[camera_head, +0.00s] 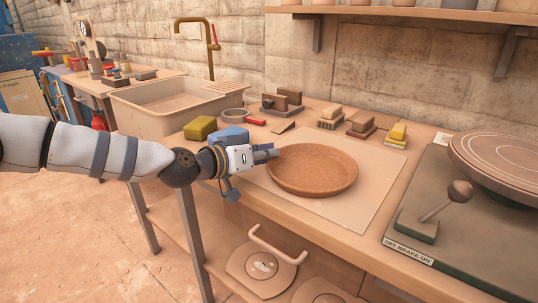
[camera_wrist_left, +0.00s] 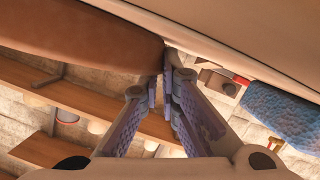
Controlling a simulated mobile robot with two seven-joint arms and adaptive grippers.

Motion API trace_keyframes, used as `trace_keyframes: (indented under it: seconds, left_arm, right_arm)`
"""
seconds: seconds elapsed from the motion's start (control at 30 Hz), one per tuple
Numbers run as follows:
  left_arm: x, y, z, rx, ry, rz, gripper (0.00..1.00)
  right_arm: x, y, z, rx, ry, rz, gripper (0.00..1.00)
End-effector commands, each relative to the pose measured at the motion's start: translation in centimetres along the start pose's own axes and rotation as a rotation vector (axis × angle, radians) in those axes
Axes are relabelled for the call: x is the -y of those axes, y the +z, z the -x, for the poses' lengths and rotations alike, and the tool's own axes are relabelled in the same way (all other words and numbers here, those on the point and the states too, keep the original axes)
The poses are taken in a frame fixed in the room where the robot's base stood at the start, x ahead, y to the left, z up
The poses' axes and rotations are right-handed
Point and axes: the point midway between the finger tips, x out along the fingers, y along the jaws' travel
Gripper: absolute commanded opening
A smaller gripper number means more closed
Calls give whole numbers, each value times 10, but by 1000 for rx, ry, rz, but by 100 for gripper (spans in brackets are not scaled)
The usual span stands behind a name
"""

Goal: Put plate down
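The plate (camera_head: 312,170) is a round, shallow, brown dish with a raised rim. It is level, at or just above the pale mat (camera_head: 345,212) on the worktop; I cannot tell whether its base touches. My left gripper (camera_head: 270,153) is at the plate's left rim. In the left wrist view the plate (camera_wrist_left: 80,35) fills the upper left, and the left gripper's fingertips (camera_wrist_left: 165,77) are close together with the rim's edge between them. My right gripper is not in view.
A blue sponge (camera_head: 230,137) and a yellow-green sponge (camera_head: 200,128) lie behind the gripper. Several small blocks and brushes stand along the back. A sink (camera_head: 165,105) is at the left. A lever (camera_head: 445,200) and round wheel (camera_head: 500,165) stand at the right.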

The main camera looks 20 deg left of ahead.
Motion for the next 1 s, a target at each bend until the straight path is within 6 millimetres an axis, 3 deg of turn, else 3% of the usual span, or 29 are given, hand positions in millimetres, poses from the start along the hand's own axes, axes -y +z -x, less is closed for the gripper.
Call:
trace_keyframes:
  seconds: [0.2, 0.23, 0.27, 0.63, 0.77, 1.0]
  left_arm:
    - [1, 2, -1, -3, 1, 0, 0]
    - [0, 2, 0, -1, 0, -1, 11]
    - [0, 1, 0, -2, 1, -1, 13]
    - [-2, -5, 2, -5, 1, -2, 13]
    - [-2, -7, 24, -8, 0, -3, 13]
    - [-3, -11, 82, -13, 1, -3, 13]
  right_arm:
    - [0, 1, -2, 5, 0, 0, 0]
    - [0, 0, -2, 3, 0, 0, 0]
    - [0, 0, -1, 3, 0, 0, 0]
    - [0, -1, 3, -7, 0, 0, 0]
    - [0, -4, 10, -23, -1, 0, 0]
    - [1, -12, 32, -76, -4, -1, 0]
